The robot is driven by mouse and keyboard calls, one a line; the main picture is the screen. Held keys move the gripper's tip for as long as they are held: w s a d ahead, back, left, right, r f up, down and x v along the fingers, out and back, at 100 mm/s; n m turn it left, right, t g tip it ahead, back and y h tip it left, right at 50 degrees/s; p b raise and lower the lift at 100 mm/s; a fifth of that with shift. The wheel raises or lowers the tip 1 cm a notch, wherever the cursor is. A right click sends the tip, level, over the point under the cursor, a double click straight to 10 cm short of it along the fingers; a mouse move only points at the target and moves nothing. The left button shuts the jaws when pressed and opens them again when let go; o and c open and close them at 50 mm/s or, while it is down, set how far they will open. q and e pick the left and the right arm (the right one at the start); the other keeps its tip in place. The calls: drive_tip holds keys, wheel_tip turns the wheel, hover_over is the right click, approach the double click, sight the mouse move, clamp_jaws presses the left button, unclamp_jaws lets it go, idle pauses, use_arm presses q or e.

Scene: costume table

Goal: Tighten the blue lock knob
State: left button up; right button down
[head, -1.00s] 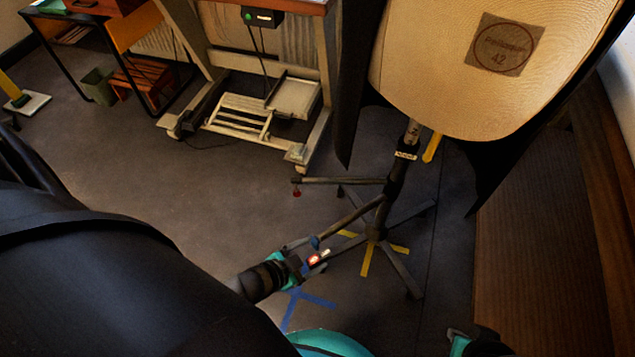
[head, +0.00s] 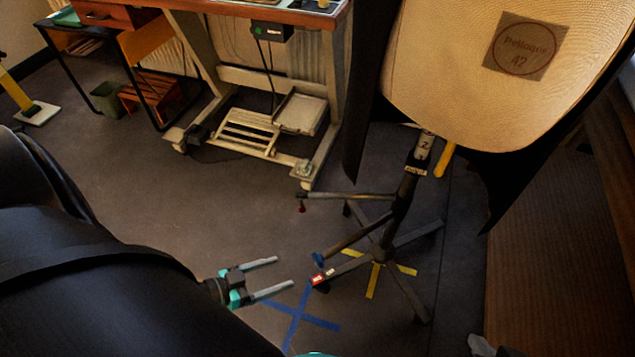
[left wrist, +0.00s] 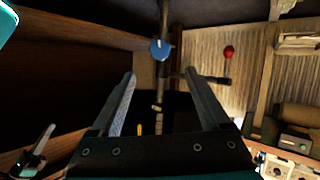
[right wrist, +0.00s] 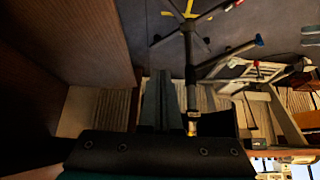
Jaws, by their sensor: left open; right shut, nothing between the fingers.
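The blue lock knob (head: 318,259) sits at the end of a dark leg of the dress-form stand (head: 381,252), low near the floor. It also shows in the left wrist view (left wrist: 160,50), just beyond and between the fingertips, and in the right wrist view (right wrist: 259,41). My left gripper (head: 284,272) is open and empty, to the left of the knob and apart from it; its two fingers also show in the left wrist view (left wrist: 160,74). My right gripper (right wrist: 165,74) is shut and empty, well away from the knob.
A red knob (head: 302,209) hangs from another leg. A red-and-white end piece (head: 322,277) sits just below the blue knob. The cream dress form (head: 440,70) hangs above. Blue tape (head: 299,317) and yellow tape (head: 373,280) mark the floor. A white-framed table (head: 260,80) stands behind.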

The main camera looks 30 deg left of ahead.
sight(315, 260)
use_arm(q)
drive_tip(key=shift+b+x, duration=1.2)
drive_tip(key=shift+x, duration=2.15)
drive_tip(key=shift+b+x, duration=0.65)
drive_tip(key=shift+x, duration=0.9)
drive_tip(key=shift+b+x, duration=0.4)
drive_tip(key=shift+x, duration=0.4)
drive_tip(key=shift+w+d+f, duration=0.25)
drive_tip(key=shift+w, duration=0.25)
use_arm(e)
drive_tip(key=w+a+r+t+y, duration=0.2)
drive_tip(key=a+r+t+y, duration=0.1)
drive_tip(key=a+t, duration=0.5)
drive_tip(key=shift+a+m+t+y, duration=0.2)
drive_tip(key=shift+m+t+y, duration=0.1)
drive_tip(key=shift+t+y, duration=0.4)
drive_tip(key=shift+r, duration=0.15)
use_arm(q)
clamp_jaws()
use_arm(e)
drive_tip(key=shift+w, duration=0.1)
